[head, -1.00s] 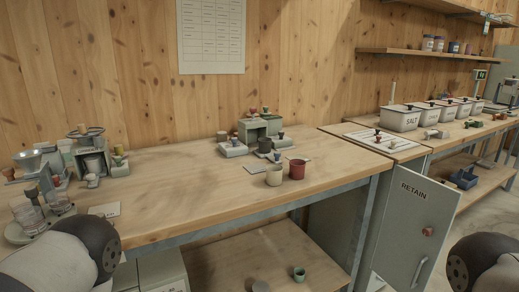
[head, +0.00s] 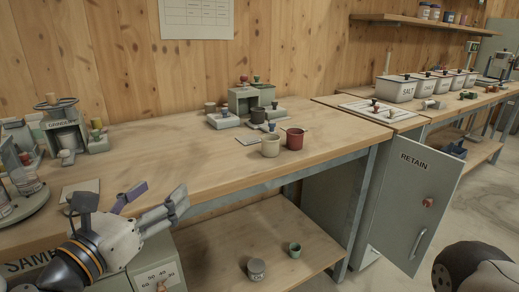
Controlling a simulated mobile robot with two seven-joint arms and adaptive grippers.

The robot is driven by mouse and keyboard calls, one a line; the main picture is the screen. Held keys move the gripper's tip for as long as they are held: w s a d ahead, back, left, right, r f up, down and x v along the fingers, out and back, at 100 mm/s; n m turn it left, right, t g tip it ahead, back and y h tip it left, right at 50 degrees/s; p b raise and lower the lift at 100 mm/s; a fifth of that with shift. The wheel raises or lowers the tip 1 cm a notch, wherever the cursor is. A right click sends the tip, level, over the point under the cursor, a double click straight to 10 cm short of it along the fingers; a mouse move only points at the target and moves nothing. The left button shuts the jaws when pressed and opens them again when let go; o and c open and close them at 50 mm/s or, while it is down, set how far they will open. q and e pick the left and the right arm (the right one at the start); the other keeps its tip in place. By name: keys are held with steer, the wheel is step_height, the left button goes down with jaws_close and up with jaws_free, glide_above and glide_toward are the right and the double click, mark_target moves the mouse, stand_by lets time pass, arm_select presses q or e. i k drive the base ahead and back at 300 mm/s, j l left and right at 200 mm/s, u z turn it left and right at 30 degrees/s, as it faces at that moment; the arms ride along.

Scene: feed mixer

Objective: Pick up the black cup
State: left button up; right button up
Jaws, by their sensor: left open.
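A small dark cup (head: 258,115), which looks black, stands on the wooden workbench (head: 190,150) in front of a grey-green block stand (head: 252,97). A cream cup (head: 270,146) and a red cup (head: 294,138) stand nearer the bench's front edge. My left gripper (head: 155,198) is open and empty at the bench's front edge, lower left, well apart from the dark cup. My right gripper is out of view; only a rounded part of my right arm shows at the lower right.
A grinder (head: 63,128) stands at the bench's left end, with glassware nearby. The middle of the bench top is clear. The lower shelf (head: 220,238) holds a grey jar (head: 256,269) and a green cup (head: 295,250). The RETAIN cabinet door (head: 408,205) stands at the right.

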mark_target(257, 112)
steer(key=i+l, duration=0.2)
steer(key=i, duration=0.25)
steer(key=i+l, duration=0.15)
steer(key=i, duration=0.25)
steer(key=i+l, duration=0.2)
steer(key=i, duration=0.25)
